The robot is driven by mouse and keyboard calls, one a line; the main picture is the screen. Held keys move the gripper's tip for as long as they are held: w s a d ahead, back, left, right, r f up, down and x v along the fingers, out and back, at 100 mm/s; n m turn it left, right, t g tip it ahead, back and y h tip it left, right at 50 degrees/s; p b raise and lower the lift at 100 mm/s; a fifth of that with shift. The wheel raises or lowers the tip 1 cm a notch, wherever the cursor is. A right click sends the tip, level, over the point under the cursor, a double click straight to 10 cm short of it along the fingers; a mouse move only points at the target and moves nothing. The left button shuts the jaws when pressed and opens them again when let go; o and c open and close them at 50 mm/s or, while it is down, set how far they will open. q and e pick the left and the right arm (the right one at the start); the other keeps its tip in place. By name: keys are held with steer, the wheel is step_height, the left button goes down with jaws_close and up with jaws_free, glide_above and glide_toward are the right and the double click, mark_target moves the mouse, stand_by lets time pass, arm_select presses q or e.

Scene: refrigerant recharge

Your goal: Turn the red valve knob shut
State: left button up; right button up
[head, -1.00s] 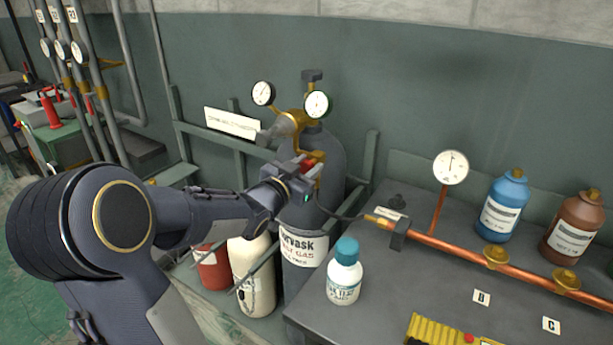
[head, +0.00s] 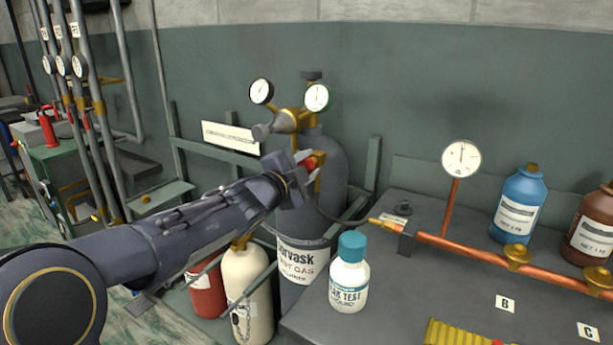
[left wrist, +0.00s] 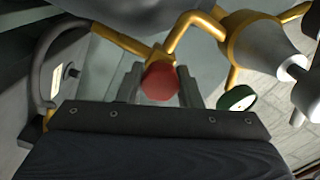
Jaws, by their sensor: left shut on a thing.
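The red valve knob (left wrist: 160,82) sits on brass piping in front of the grey gas cylinder (head: 327,200). In the head view a little of the red knob (head: 308,163) shows past my gripper. My left gripper (head: 302,165) reaches in from the left. In the left wrist view its two fingers (left wrist: 160,88) stand on either side of the knob, and they are shut on it. Two round gauges (head: 317,97) and a grey regulator body sit above the knob. My right gripper is not in view.
A copper pipe (head: 470,253) with a gauge (head: 461,158) runs along the grey bench at right. A white bottle with a teal cap (head: 349,275) stands near the bench edge. Cream (head: 247,290) and red (head: 206,288) cylinders stand below my arm. Blue and brown bottles stand behind the pipe.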

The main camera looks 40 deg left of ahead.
arm_select(q)
steer(key=m+b, duration=0.1)
steer(key=m, duration=0.1)
steer(key=m+b, duration=0.1)
steer(key=shift+f+m, duration=0.2)
steer(key=shift+m, duration=0.2)
steer(key=m+b, duration=0.2)
steer(key=m, duration=0.2)
steer(key=shift+m, duration=0.3)
steer(key=m+b, duration=0.1)
steer(key=m, duration=0.3)
steer(key=shift+m+b, duration=0.55)
steer(key=shift+m, duration=1.25)
steer(key=o, duration=1)
steer(key=shift+s, duration=0.1)
